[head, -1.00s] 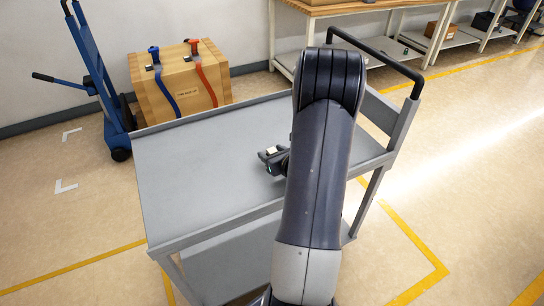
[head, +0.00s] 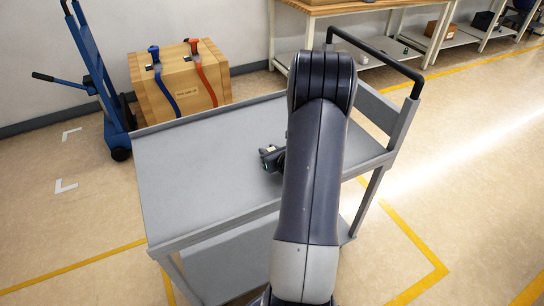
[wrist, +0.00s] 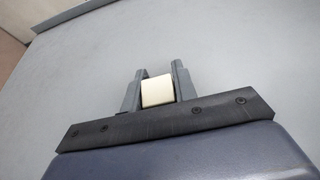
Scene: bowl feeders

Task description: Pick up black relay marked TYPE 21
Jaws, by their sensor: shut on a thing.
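My gripper (head: 266,155) is over the grey cart top (head: 200,170), just left of my arm in the head view. In the wrist view my gripper (wrist: 159,72) is shut on a small cream-coloured block (wrist: 158,91), with one finger against each side. The face I see is plain cream, with no marking that I can read. No black relay and no TYPE 21 marking shows in either view. I cannot tell how high the block is above the cart top.
The cart top around my gripper is bare, with a raised rim and a black handle (head: 385,62) at the right. A wooden crate (head: 180,85) with blue and red straps and a blue hand truck (head: 97,70) stand behind. A workbench (head: 345,8) is at the back.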

